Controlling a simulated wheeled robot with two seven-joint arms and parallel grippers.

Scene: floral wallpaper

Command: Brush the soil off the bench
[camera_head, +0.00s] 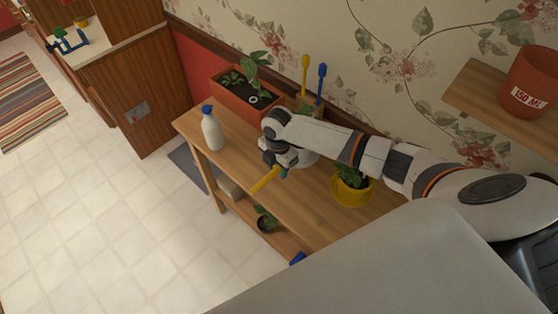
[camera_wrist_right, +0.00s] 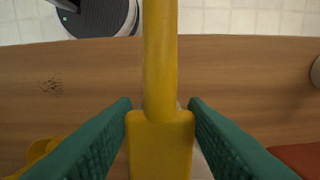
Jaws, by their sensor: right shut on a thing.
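My right gripper (camera_head: 282,165) is over the wooden bench (camera_head: 310,205), shut on a yellow tool (camera_head: 265,180). In the right wrist view the tool (camera_wrist_right: 160,140) is a flat yellow block with a long handle, held between green fingers (camera_wrist_right: 160,125). I cannot see any bristles. A small patch of dark soil (camera_wrist_right: 50,86) lies on the bench top at the left of the wrist view, apart from the tool. I cannot make out the soil in the head view. My left gripper is not in view.
A white bottle (camera_head: 211,130) stands at the bench's left end. An orange planter (camera_head: 240,101) and a holder (camera_head: 300,103) with yellow and blue tools stand along the back. A yellow pot (camera_head: 352,194) with a plant is right of my gripper. A small plant (camera_head: 265,220) is on the lower shelf.

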